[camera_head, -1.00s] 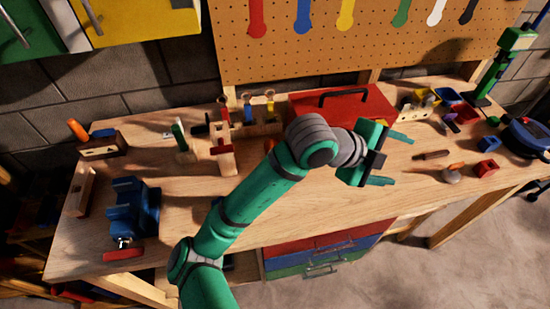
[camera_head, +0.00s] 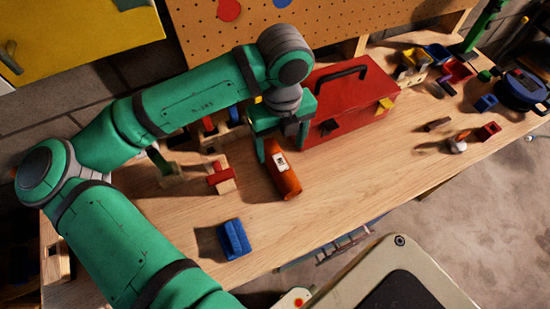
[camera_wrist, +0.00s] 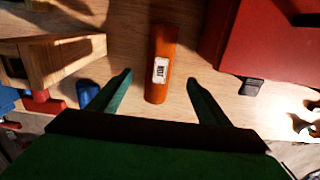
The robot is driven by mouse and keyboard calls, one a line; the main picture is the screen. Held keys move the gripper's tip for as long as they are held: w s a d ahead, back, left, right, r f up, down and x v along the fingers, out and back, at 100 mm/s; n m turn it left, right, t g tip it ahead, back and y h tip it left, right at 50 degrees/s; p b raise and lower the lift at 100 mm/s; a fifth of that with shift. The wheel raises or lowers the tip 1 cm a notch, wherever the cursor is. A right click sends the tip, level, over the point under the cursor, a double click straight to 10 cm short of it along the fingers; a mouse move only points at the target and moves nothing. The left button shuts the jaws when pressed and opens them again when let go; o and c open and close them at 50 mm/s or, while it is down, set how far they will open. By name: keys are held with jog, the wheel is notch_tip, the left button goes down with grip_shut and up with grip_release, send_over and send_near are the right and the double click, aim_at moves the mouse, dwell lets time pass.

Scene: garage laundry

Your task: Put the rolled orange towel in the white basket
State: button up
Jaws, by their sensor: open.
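An orange cylinder (camera_head: 286,181) with a white label lies on the wooden workbench, in front of the red toolbox. It also shows in the wrist view (camera_wrist: 163,50); I cannot tell whether it is rolled cloth. My gripper (camera_head: 283,148) is open, pointing down over the cylinder's far end. In the wrist view my gripper (camera_wrist: 160,78) has one finger on each side of the cylinder, with visible gaps and nothing held. No white basket shows in any view.
The red toolbox (camera_head: 345,110) stands close to the right of my gripper. A red-and-wood piece (camera_head: 220,178) and a blue block-like thing (camera_head: 233,239) lie to the left. The workbench (camera_head: 370,170) is clear right of the cylinder. Small tools and bins sit farther right.

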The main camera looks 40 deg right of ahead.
aim_at(281, 162)
notch_tip(281, 162, down, 4)
jog(key=shift+s+a+f, duration=0.1)
jog(key=shift+s+f, duration=0.05)
jog(key=shift+f, duration=2.55)
jog(key=c, duration=1.3)
jog(key=shift+c, duration=0.2)
jog(key=shift+r, duration=0.15)
